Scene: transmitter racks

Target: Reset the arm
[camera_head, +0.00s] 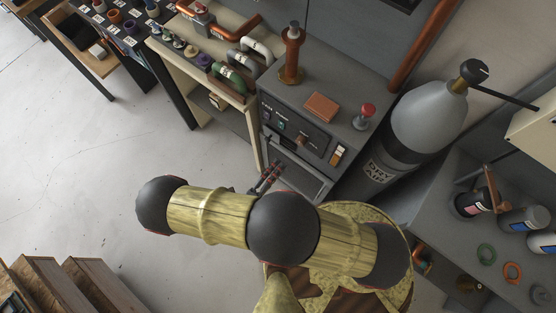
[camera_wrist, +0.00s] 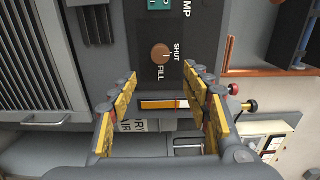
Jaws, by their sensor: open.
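My gripper (camera_wrist: 160,82) is open in the wrist view, its two yellow-padded fingers spread apart with nothing between them. Beyond the fingers is a dark panel (camera_wrist: 206,50) with a brown round knob (camera_wrist: 160,54) marked SHUT and FILL. A white and orange switch (camera_wrist: 160,104) shows between the fingers, farther off. I see no contact with either. In the head view my arm (camera_head: 215,215) stretches across the lower middle, in front of the grey cabinet (camera_head: 350,80) that bears this panel. A small part of my gripper shows just above the arm.
A grey DRY AIR cylinder (camera_head: 425,115) stands right of the cabinet. A red-knobbed lever (camera_head: 364,116) and a copper-coloured block (camera_head: 322,107) are on the cabinet top. A bench with rings and jars is at right. Wooden boxes (camera_head: 90,285) stand lower left. Open floor (camera_head: 80,150) lies left.

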